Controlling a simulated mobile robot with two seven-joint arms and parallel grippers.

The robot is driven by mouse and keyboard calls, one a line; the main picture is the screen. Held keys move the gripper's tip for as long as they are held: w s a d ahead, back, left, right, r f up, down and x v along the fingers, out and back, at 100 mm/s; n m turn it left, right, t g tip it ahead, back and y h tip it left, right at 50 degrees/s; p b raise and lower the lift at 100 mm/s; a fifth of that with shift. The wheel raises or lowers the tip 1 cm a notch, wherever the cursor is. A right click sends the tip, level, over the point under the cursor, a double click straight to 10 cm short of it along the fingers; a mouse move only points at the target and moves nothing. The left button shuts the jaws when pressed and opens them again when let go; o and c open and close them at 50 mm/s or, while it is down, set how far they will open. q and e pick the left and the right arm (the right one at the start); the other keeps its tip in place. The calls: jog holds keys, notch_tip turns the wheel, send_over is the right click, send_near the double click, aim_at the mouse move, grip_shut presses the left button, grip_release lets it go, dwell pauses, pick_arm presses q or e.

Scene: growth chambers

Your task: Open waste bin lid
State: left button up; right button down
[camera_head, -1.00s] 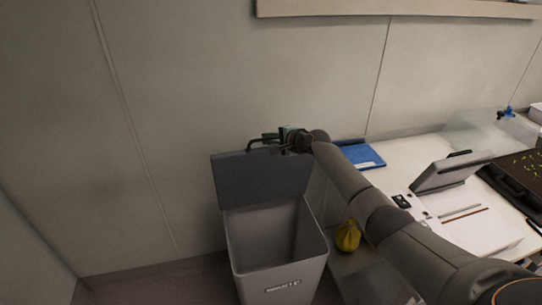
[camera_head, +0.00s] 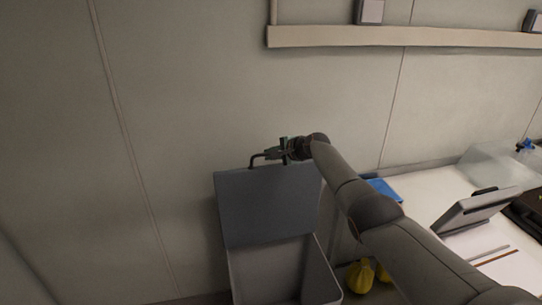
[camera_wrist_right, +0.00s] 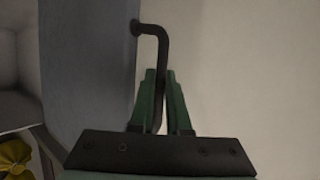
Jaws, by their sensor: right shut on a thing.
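The grey waste bin (camera_head: 335,291) stands at the bottom middle of the head view, its inside showing. Its dark grey lid (camera_head: 265,203) stands raised, nearly upright, at the back of the bin. A dark bent handle (camera_head: 257,158) sticks up from the lid's top edge; it also shows in the right wrist view (camera_wrist_right: 160,50). My right gripper (camera_head: 277,153) is shut on this handle. In the right wrist view its green fingers (camera_wrist_right: 161,105) are on both sides of the handle bar. My left gripper is not in view.
A white bench at the right bears a blue flat item (camera_head: 383,189), a grey tilted device (camera_head: 480,210) and a clear box (camera_head: 497,161). Yellow bags (camera_head: 360,276) lie beside the bin. The wall behind has a ledge (camera_head: 400,37).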

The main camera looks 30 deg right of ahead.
jog(key=c, duration=0.9)
grip_release()
jog(key=shift+s+d+r+p, duration=0.2)
jog(key=shift+s+r+p, duration=0.3)
jog(key=shift+p, duration=0.6)
jog(key=p+v, duration=0.3)
jog(key=v, duration=0.8)
jog(key=shift+s+f, duration=0.15)
jog(key=shift+s, duration=0.05)
jog(key=shift+s+f, duration=0.1)
jog(key=shift+f, duration=0.05)
